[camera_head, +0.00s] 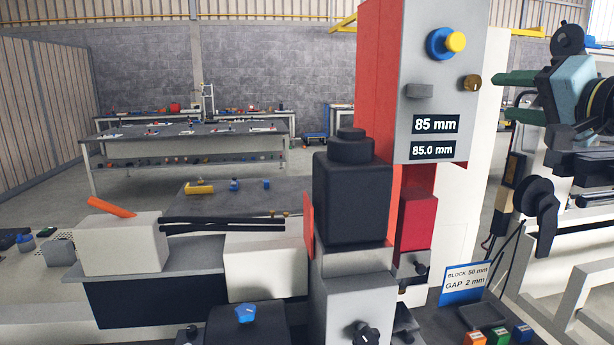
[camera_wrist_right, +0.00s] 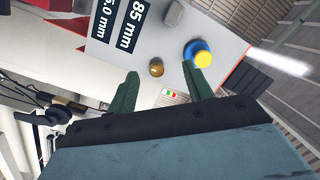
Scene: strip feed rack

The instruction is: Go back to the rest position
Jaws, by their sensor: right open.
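My right gripper (camera_head: 504,97) is at the right of the head view, its two green fingers apart and pointing left toward the grey control box (camera_head: 438,30). The gripper is empty. In the right wrist view the fingers (camera_wrist_right: 160,85) are spread in front of the box face, one on each side of a brass knob (camera_wrist_right: 156,68). The right finger overlaps the edge of the yellow and blue button (camera_wrist_right: 203,59); I cannot tell whether it touches. The box displays (camera_head: 435,124) read 85 mm and 85.0 mm. My left gripper is not in view.
A black block-shaped unit (camera_head: 352,200) stands in the middle of the machine.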

